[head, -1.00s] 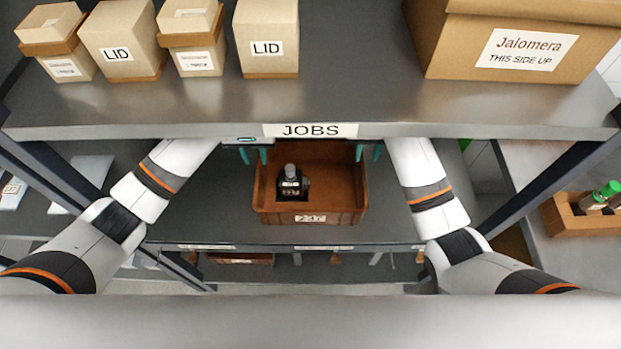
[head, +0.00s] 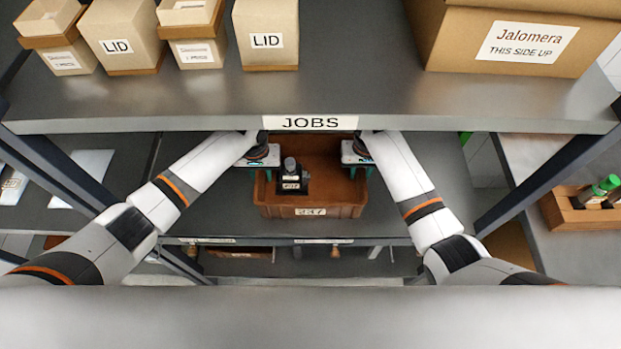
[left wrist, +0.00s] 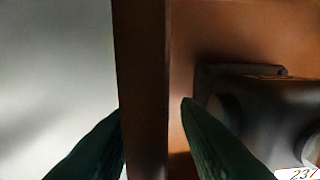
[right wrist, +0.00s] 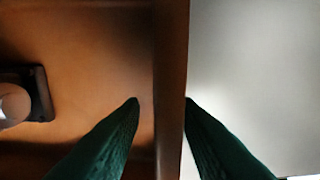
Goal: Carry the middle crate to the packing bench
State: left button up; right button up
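A brown crate (head: 275,211) labelled 237 sits on the grey shelf below the JOBS board, with a black pump part (head: 291,183) inside. My left gripper (head: 260,174) is at the crate's left wall and my right gripper (head: 360,172) at its right wall. In the left wrist view the open fingers (left wrist: 153,106) straddle the crate wall (left wrist: 142,50), with a gap on the inner side. In the right wrist view the open fingers (right wrist: 162,100) straddle the other wall (right wrist: 170,50), also with an inner gap. I cannot tell which bench is the packing bench.
The upper JOBS shelf (head: 350,95) overhangs the crate and carries lidded boxes (head: 120,40) and a large carton (head: 520,45). Posts (head: 540,185) flank the shelf. A grey bench at the right holds a tray (head: 570,222) with green-capped bottles. More crates (head: 240,253) show below.

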pick_arm(q)
jog(key=shift+f, duration=0.35)
pick_arm(e)
jog(key=shift+f, duration=0.4)
pick_arm(q)
grip_shut()
pick_arm(e)
grip_shut()
pick_arm(q)
jog(key=shift+r, duration=0.1)
pick_arm(e)
jog(key=shift+r, duration=0.15)
